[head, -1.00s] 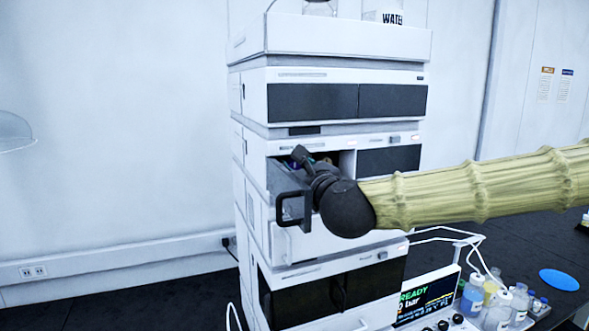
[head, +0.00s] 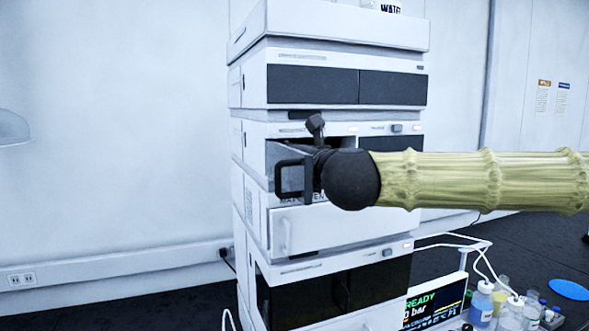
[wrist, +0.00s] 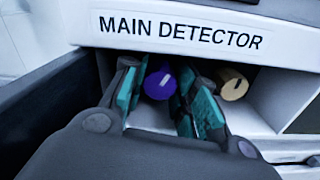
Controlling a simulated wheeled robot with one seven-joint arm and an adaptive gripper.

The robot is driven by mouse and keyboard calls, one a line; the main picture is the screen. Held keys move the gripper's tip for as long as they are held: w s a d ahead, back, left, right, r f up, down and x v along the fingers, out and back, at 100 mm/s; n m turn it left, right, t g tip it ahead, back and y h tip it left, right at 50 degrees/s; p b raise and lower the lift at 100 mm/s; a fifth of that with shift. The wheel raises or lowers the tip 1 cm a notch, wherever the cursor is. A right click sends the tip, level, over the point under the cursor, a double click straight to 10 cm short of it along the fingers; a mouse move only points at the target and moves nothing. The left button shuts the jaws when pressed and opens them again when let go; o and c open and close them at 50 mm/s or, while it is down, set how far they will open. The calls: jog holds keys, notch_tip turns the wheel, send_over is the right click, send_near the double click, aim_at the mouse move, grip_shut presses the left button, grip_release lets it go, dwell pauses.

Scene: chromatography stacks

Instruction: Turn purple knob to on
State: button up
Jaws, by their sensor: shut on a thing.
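The purple knob (wrist: 160,83) sits in an open bay under the "MAIN DETECTOR" label in the wrist view. It bears a light pointer mark tilted slightly right of upright. My gripper (wrist: 158,72) has its teal-padded fingers on both sides of the knob and is shut on it. In the head view, my gripper reaches into the open bay (head: 343,141) in the middle of the white instrument stack. The knob and fingertips are hidden there.
A tan knob (wrist: 233,84) sits just right of my right finger. An open door with a black handle (head: 281,180) stands left of the bay. Bottles (head: 482,303) and a display (head: 430,303) are at lower right.

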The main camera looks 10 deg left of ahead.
jog(key=shift+m+b, duration=0.5)
jog(key=o, duration=0.7)
jog(key=shift+o, duration=0.2)
jog(key=shift+w, duration=0.1)
jog(key=v, duration=1.2)
jog(key=shift+d, duration=0.1)
jog(key=shift+r, duration=0.1)
